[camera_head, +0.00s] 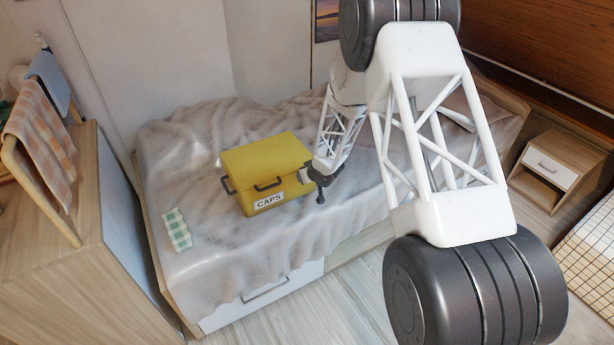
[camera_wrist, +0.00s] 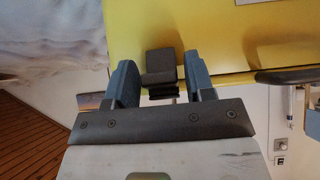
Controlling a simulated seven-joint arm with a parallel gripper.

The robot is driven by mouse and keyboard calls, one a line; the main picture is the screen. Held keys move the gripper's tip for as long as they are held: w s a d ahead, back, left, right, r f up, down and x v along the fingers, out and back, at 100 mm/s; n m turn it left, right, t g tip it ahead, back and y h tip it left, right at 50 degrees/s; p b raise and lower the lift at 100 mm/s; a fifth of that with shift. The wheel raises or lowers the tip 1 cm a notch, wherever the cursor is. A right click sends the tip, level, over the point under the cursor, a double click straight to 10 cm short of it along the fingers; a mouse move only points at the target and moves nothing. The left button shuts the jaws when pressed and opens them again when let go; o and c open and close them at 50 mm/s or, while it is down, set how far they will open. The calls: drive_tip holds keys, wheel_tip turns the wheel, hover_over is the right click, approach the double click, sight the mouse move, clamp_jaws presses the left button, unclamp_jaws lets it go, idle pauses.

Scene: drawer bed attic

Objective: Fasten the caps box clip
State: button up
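The yellow caps box (camera_head: 265,160) sits on the bed, its lid looking down, with a white CAPS label (camera_head: 269,200) on its front. My gripper (camera_head: 322,182) is at the box's right end in the head view. In the wrist view, a dark block-like clip (camera_wrist: 159,62) stands out from the yellow wall (camera_wrist: 225,35). The two blue-grey fingers of my gripper (camera_wrist: 160,80) are apart, one on each side of this clip. A narrow gap shows at the right finger; contact at the left finger is unclear. Whether the clip is latched cannot be seen.
A dark handle (camera_head: 268,185) is on the box's front and another dark fitting (camera_head: 227,185) on its left end. A green checked cloth (camera_head: 177,229) lies on the bed. A wooden cabinet (camera_head: 75,250) stands left, a nightstand (camera_head: 552,170) right.

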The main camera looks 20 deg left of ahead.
drive_tip(key=shift+o, duration=0.7)
drive_tip(key=shift+s+d+r, duration=0.1)
drive_tip(key=v, duration=0.7)
drive_tip(key=shift+r, duration=0.2)
drive_tip(key=shift+s+d, duration=0.1)
drive_tip(key=shift+d, duration=0.05)
drive_tip(key=shift+f, duration=0.1)
wheel_tip(320, 180, down, 5)
drive_tip(key=s+d+t+y, duration=0.2)
drive_tip(key=t+y, duration=0.4)
drive_tip(key=shift+f+t+y, duration=0.2)
drive_tip(key=shift+t+y, duration=0.1)
drive_tip(key=shift+s+d, duration=0.1)
idle(0.4)
